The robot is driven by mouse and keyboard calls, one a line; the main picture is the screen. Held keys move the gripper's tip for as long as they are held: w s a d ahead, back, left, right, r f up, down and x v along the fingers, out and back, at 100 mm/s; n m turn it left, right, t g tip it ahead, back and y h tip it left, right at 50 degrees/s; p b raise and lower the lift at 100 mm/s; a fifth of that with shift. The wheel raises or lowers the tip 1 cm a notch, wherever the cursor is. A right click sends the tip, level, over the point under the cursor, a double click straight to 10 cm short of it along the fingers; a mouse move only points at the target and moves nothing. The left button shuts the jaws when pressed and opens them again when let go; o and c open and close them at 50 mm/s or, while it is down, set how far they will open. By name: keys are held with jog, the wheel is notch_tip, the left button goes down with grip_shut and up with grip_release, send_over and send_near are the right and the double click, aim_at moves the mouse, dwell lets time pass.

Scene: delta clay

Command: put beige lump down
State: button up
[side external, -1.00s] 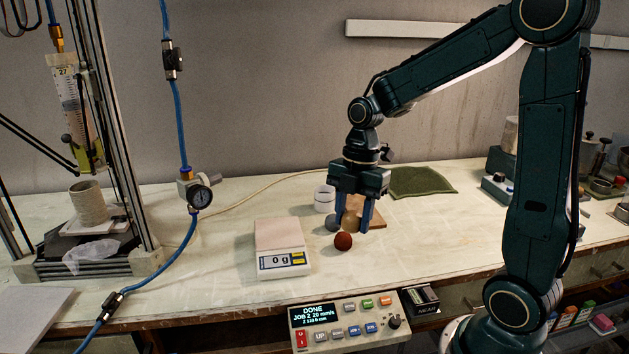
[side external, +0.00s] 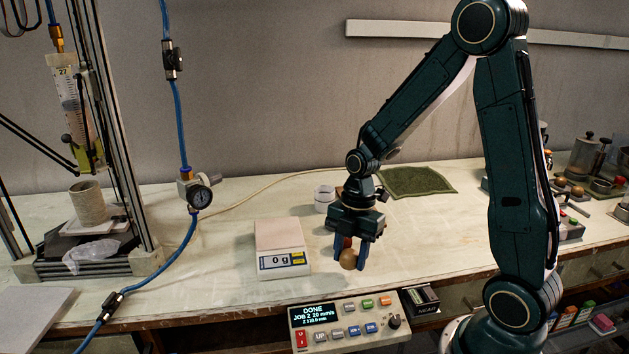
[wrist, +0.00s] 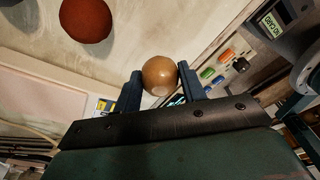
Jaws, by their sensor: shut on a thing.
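The beige lump (side external: 348,259) is a smooth tan ball, held between the two fingers of my gripper (side external: 349,264). It is low over the front part of the table; I cannot tell whether it touches the surface. In the wrist view the beige lump (wrist: 160,74) sits between the fingertips of my gripper (wrist: 158,78), which is shut on it. A red-brown lump (wrist: 86,18) lies apart from it on the table, and it shows partly behind the fingers in the side view (side external: 347,242).
A scale (side external: 279,236) reading 0 g stands to the left of my gripper. A control box (side external: 349,321) is at the table's front edge, below the gripper.

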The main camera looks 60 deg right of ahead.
jog(key=shift+f, duration=0.95)
jog(key=shift+f, duration=0.2)
jog(key=o, duration=1.1)
jog(key=shift+r, duration=0.1)
notch_tip(320, 180, up, 12)
jog(key=d, duration=0.1)
jog(key=shift+d, duration=0.35)
jog(key=shift+r, duration=0.1)
